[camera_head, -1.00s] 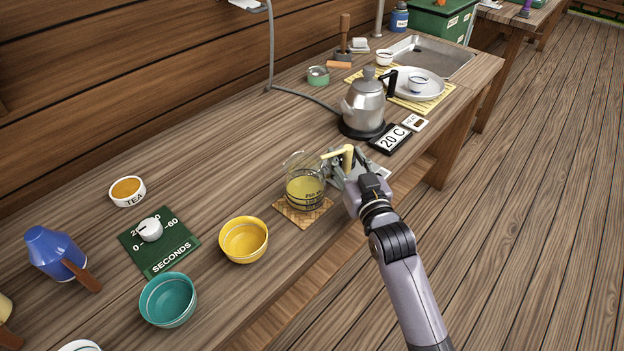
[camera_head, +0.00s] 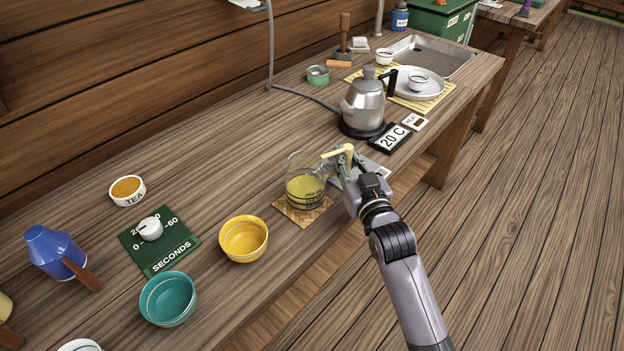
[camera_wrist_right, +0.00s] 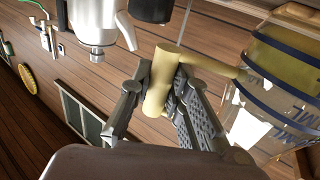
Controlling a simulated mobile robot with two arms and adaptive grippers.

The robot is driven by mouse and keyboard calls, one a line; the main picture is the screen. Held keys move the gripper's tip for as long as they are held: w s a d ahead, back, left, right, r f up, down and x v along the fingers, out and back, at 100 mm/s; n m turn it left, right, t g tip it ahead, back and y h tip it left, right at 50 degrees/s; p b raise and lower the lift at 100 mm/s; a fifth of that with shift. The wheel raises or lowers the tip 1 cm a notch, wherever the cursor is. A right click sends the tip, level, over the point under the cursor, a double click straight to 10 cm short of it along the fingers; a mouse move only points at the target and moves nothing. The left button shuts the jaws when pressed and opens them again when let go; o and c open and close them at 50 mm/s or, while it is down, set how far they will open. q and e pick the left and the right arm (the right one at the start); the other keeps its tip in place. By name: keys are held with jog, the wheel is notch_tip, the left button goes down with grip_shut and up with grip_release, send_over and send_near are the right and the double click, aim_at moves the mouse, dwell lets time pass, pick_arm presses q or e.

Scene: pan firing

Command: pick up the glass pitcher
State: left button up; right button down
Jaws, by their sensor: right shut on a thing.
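The glass pitcher (camera_head: 305,188) holds yellowish liquid and stands upright on a small woven coaster (camera_head: 291,216) in the head view. Its pale yellow handle (camera_head: 345,150) sticks out to the right. My right gripper (camera_head: 347,168) is beside the pitcher, shut on this handle. In the right wrist view the fingers (camera_wrist_right: 165,90) press on both sides of the pale handle (camera_wrist_right: 157,93), and the pitcher's glass body (camera_wrist_right: 285,80) with blue markings shows at the right. My left gripper is not in view.
A steel kettle (camera_head: 363,103) on a dark base stands behind the gripper, near a "20 C" display (camera_head: 392,138). A yellow bowl (camera_head: 243,239), teal bowl (camera_head: 168,299), seconds dial (camera_head: 151,229) and tea bowl (camera_head: 127,190) lie to the left. Bare wood lies behind the pitcher.

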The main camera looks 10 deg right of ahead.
dwell(0.4)
notch_tip(320, 180, up, 20)
jog(key=p, duration=0.1)
jog(key=shift+p, duration=0.4)
